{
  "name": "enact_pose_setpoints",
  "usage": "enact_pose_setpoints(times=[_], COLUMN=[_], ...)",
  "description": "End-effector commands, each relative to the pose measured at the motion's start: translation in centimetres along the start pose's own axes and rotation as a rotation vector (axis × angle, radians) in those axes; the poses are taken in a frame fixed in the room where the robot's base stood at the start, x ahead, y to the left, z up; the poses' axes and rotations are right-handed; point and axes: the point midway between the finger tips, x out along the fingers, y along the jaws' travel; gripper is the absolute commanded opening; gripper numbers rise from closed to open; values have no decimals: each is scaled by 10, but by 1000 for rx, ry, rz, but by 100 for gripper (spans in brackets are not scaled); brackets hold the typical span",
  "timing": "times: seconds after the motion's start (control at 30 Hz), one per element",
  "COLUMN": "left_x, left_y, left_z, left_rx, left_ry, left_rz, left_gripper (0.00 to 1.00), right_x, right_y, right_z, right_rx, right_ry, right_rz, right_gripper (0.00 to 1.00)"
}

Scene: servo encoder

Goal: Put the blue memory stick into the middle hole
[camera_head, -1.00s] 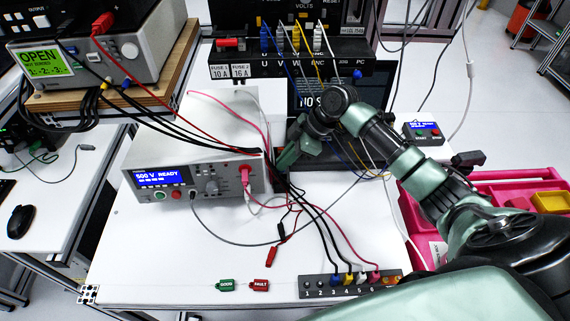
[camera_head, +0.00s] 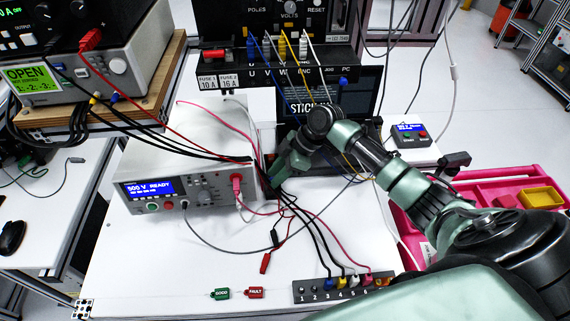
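A small blue piece (camera_head: 343,82) sits on the front of the black unit (camera_head: 262,78), under its "PC" label; it looks like the blue memory stick, but it is too small to be sure. I cannot make out the middle hole. The dark screen (camera_head: 345,97) below shows a word beginning "STICK", partly covered by my arm. My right gripper (camera_head: 278,176) points down by the right side of the white instrument (camera_head: 190,150), among cables. Its fingertips are too small and hidden to show whether it is open or holds anything. My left gripper is not in view.
Red, pink and black cables cross the white table (camera_head: 160,250). A numbered socket strip (camera_head: 314,290) lies at the front, beside green (camera_head: 219,294) and red (camera_head: 254,293) tags. A small blue-screened box (camera_head: 410,135) and pink trolley (camera_head: 490,185) stand at right.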

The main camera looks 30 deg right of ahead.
Motion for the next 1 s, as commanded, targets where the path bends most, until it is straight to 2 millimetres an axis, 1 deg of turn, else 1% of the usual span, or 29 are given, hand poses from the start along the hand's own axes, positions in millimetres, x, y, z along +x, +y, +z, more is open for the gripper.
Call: enact_pose_setpoints(times=[0.07,0.17,0.3,0.37,0.5,0.7,0.83,1.0], left_x=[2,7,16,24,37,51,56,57], left_y=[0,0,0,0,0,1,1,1], left_z=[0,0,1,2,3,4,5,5], left_rx=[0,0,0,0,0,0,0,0], left_ry=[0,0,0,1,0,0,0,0], left_rz=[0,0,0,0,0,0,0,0], left_gripper=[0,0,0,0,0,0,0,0], right_x=[-6,-20,-51,-55,-75,-98,-108,-115], right_y=[1,2,2,1,1,1,0,1], right_z=[1,1,2,18,48,82,94,101], right_rx=[-1,-2,-3,3,2,2,1,-1], right_ry=[-1,-1,-2,-6,-6,-4,-2,-1], right_rz=[3,5,6,3,3,2,0,0], right_gripper=[31,31,31,31,31,31,31,31])
